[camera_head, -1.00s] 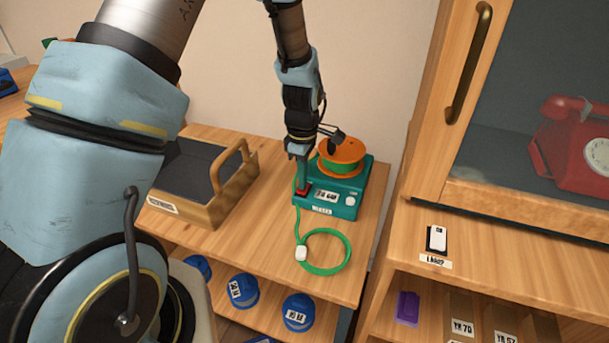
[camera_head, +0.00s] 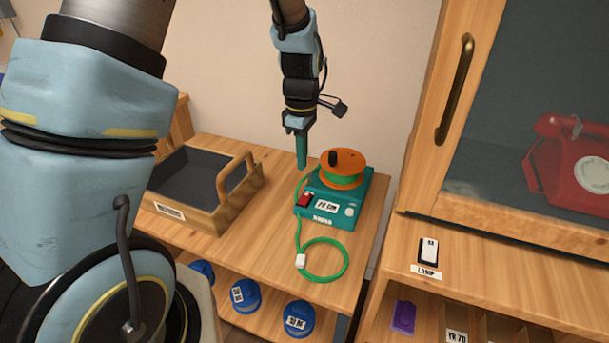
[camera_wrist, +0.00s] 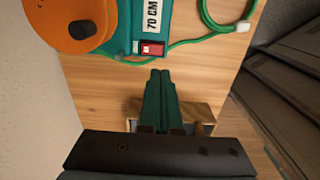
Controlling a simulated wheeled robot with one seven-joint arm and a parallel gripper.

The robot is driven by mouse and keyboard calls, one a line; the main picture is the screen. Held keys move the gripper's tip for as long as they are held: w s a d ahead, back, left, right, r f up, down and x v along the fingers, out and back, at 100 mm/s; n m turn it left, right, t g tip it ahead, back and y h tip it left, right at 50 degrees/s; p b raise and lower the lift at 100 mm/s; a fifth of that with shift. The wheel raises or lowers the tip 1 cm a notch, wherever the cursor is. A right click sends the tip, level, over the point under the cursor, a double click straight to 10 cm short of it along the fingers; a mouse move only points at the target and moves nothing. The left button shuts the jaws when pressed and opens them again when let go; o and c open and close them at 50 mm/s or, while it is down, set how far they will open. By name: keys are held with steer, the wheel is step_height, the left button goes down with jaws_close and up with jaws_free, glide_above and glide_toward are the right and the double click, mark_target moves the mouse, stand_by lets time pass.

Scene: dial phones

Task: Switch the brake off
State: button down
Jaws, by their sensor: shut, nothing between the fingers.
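The teal winder base (camera_head: 336,213) stands on the wooden table with an orange spool (camera_head: 343,164) wound with green cord on top. A red rocker switch (camera_head: 304,200) sits at its front left corner, and it also shows in the wrist view (camera_wrist: 153,48) beside a "70 CM" label. I cannot tell for sure which way the rocker is tipped. My gripper (camera_head: 302,165) is shut and empty, its teal fingers pointing down above and behind the switch, apart from it. In the wrist view the fingertips (camera_wrist: 160,74) show just short of the switch.
Green cord with a white plug (camera_head: 300,261) lies coiled in front of the base. A wooden tray (camera_head: 205,217) with a handle stands to the left. A cabinet with a red phone (camera_head: 578,165) and a lamp switch (camera_head: 428,250) are at the right. Blue canisters (camera_head: 244,294) sit below.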

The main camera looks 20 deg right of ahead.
steer(key=shift+s+a+r, duration=0.1)
steer(key=shift+r, duration=0.7)
steer(key=shift+s+a+r, duration=0.1)
steer(key=shift+r, duration=0.7)
